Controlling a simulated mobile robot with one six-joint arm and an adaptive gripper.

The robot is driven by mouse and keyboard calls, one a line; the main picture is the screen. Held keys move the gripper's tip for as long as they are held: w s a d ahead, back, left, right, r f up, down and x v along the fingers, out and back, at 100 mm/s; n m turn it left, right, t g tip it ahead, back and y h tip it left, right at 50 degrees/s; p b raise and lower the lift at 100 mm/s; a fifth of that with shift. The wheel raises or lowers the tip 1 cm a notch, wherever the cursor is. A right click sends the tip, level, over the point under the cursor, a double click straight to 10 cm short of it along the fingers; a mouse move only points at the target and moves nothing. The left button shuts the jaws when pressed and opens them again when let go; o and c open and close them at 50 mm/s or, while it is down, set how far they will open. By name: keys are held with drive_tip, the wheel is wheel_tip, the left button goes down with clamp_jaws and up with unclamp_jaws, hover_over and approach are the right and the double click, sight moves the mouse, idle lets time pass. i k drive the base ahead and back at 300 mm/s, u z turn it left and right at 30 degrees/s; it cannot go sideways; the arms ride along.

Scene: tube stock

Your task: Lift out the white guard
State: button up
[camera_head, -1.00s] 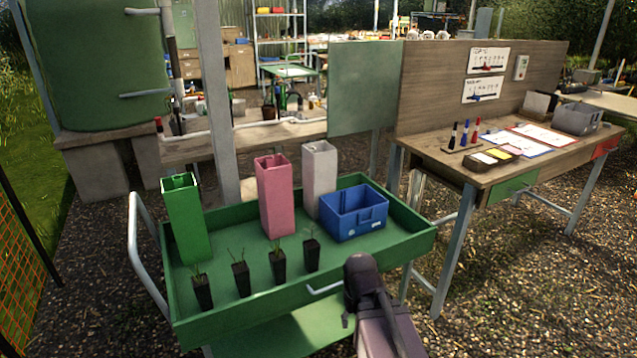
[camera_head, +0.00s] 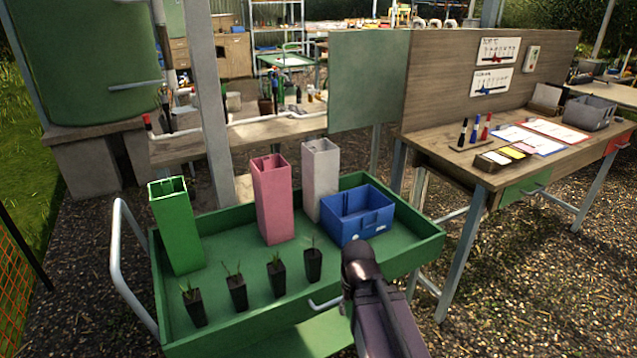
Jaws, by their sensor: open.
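The white guard (camera_head: 321,181) is a tall, square, open-topped sleeve. It stands upright at the back of the green trolley tray (camera_head: 250,324), just left of a blue bin (camera_head: 357,214), which hides part of its lower right side. A pink guard (camera_head: 273,200) stands to its left, and a green guard (camera_head: 176,227) stands farther left. Whether anything is inside the white guard cannot be seen. My dark arm rises at the bottom centre, in front of the tray's front right edge and apart from the guards. My gripper's fingers do not show.
Several seedlings in black pots, one of them a pot (camera_head: 312,264), stand in a row along the tray's front. A wooden bench (camera_head: 440,150) with pens and papers is at right. A grey post (camera_head: 203,90) rises behind the trolley. Open gravel lies at lower right.

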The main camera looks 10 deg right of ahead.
sight(320, 158)
drive_tip(key=k, duration=0.55)
drive_tip(key=z, duration=0.75)
drive_tip(key=i, duration=1.3)
drive_tip(key=z, duration=0.05)
